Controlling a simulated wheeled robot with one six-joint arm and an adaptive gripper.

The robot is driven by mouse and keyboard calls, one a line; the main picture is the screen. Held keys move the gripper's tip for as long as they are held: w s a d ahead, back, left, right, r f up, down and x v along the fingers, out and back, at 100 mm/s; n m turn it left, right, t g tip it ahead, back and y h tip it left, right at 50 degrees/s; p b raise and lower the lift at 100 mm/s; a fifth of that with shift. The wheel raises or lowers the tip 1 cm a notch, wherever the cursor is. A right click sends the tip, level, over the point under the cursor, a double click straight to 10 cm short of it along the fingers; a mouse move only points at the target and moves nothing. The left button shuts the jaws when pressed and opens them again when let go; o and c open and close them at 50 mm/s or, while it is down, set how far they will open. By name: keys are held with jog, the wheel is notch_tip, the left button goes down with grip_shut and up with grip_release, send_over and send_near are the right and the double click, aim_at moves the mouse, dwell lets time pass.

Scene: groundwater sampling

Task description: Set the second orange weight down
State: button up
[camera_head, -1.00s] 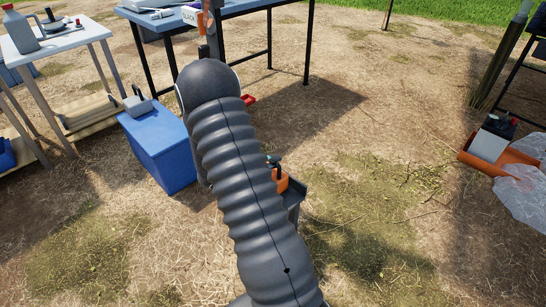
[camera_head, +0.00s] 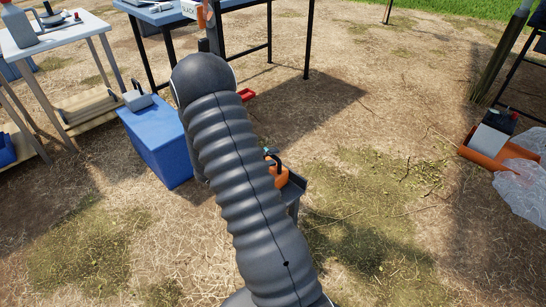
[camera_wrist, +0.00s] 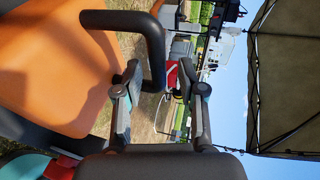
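An orange weight (camera_head: 281,179) with a black looped handle stands on a small dark stand (camera_head: 296,187), partly hidden behind my arm. In the wrist view the orange weight (camera_wrist: 70,60) fills the left side, and its black handle (camera_wrist: 153,50) reaches toward the space between my fingertips. My gripper (camera_wrist: 158,70) is open, with a clear gap between its fingers; I see no finger closed on the handle. In the head view only a small teal bit beside the handle may be my gripper. A second orange weight cannot be made out.
A blue cooler (camera_head: 156,151) with a grey object on top stands left of my arm. An orange tray (camera_head: 486,154) and clear plastic (camera_head: 524,185) lie at right. Ground between is free.

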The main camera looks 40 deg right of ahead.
jog(key=v, duration=1.1)
jog(key=s+a+r+m+t+y, duration=0.3)
jog(key=s+a+r+m+y, duration=0.4)
jog(key=m, duration=1)
jog(key=s+a+r+m+t+y, duration=0.4)
jog(key=s+a+r+m+y, duration=0.3)
jog(key=s+a+r+m, duration=0.5)
jog(key=shift+s+a+r+m+t+y, duration=0.3)
jog(key=shift+s+r+m, duration=1.15)
jog(key=shift+m, duration=1.55)
jog(key=shift+w+r, duration=0.1)
